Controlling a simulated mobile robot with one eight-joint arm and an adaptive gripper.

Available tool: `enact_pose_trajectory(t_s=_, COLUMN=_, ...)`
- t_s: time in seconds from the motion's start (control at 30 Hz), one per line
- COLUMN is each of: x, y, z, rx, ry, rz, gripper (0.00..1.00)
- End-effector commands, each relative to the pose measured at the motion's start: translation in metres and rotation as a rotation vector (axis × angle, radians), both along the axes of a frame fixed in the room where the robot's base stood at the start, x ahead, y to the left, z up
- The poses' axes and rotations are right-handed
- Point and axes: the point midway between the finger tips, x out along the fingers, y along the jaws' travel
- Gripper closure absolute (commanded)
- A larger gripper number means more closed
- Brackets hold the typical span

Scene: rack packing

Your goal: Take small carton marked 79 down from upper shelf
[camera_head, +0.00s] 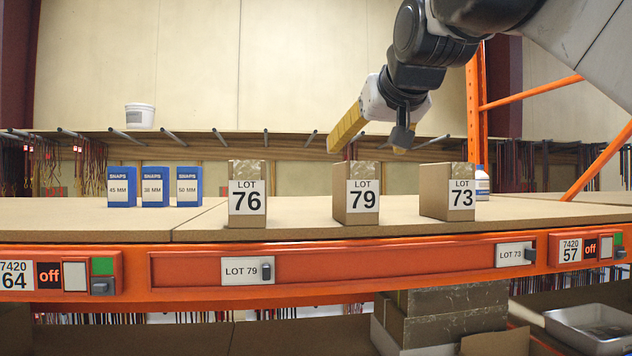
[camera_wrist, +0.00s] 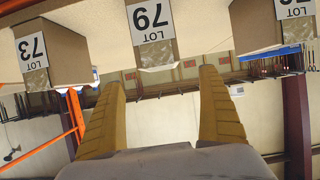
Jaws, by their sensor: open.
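The small carton marked LOT 79 (camera_head: 356,194) stands upright on the upper shelf (camera_head: 300,218), between the LOT 76 carton (camera_head: 247,194) and the LOT 73 carton (camera_head: 448,192). In the wrist view the picture is upside down. There the 79 carton (camera_wrist: 150,32) is at the top middle, beyond the two yellow fingers of my gripper (camera_wrist: 162,95). The fingers are wide apart with nothing between them.
Blue SNAPS boxes (camera_head: 155,187) stand at the left of the shelf. A white tub (camera_head: 140,116) sits on a ledge behind. An orange front rail (camera_head: 380,266) carries a LOT 79 tag (camera_head: 247,271). Orange rack posts (camera_head: 477,110) rise at right. Bare shelf lies between the cartons.

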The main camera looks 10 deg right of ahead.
Motion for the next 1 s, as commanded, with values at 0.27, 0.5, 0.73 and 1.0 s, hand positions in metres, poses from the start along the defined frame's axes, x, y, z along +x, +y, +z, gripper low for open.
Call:
enact_pose_trajectory(t_s=0.27, x=0.035, y=0.000, z=-0.015, rx=0.000, ry=0.001, rz=0.000, gripper=0.12)
enact_pose_trajectory(t_s=0.5, x=0.064, y=-0.003, z=-0.024, rx=0.000, ry=0.001, rz=-0.001, gripper=0.12)
enact_pose_trajectory(t_s=0.73, x=0.084, y=-0.003, z=-0.035, rx=0.000, ry=0.001, rz=-0.001, gripper=0.12)
enact_pose_trajectory(t_s=1.0, x=0.084, y=-0.002, z=-0.036, rx=0.000, ry=0.001, rz=0.000, gripper=0.36)
